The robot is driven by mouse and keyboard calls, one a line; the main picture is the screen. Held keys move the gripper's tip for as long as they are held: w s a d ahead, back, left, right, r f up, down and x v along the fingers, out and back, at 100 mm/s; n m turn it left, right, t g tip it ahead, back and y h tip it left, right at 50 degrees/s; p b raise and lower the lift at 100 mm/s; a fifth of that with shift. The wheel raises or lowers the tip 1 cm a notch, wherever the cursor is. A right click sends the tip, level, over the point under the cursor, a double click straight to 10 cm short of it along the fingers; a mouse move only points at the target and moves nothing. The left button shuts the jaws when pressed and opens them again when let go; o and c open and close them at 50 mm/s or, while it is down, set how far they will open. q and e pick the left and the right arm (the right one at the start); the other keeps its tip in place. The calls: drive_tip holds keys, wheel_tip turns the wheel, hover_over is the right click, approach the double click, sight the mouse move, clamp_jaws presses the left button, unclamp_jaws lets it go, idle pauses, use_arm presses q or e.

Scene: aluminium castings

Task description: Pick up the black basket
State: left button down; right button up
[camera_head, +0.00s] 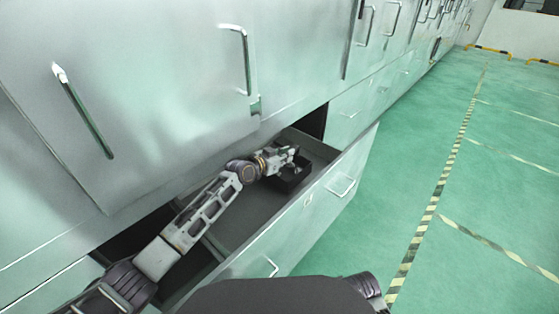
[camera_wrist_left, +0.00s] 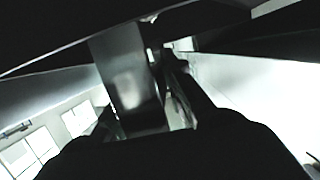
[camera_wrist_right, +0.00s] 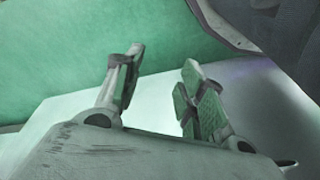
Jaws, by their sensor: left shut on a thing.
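The black basket (camera_head: 291,180) is a small dark open box in the far part of the pulled-out drawer in the head view. My left gripper (camera_head: 288,155) reaches into the drawer and is shut on the basket at its upper edge. The gripper hides part of the basket. I cannot tell whether the basket is clear of the drawer floor. The left wrist view is dark and does not clearly show the basket. My right gripper (camera_wrist_right: 163,64) is open and empty in the right wrist view, its two fingers apart, away from the basket.
The open metal drawer (camera_head: 296,220) has a tall front panel with handles. Closed cabinet doors (camera_head: 160,80) with bar handles stand above, close over my left arm. The green floor (camera_head: 430,170) with striped lines is free to the right.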

sight(296, 147)
use_arm(q)
drive_tip(key=w+d+b, duration=0.1)
drive_tip(key=w+d, duration=0.3)
drive_tip(key=d, duration=0.1)
drive_tip(key=shift+w+r, duration=0.1)
drive_tip(key=shift+w, duration=0.3)
drive_tip(key=w+d+b, duration=0.1)
drive_tip(key=w+d, duration=0.1)
drive_tip(key=shift+w+d+b, duration=0.25)
drive_tip(key=shift+w+b, duration=0.05)
drive_tip(key=shift+b, duration=0.05)
use_arm(e)
drive_tip(key=r, duration=0.3)
drive_tip(key=shift+a+r+t, duration=0.4)
drive_tip(key=shift+w+r, duration=0.1)
drive_tip(key=shift+w, duration=0.1)
use_arm(q)
drive_tip(key=shift+r, duration=0.15)
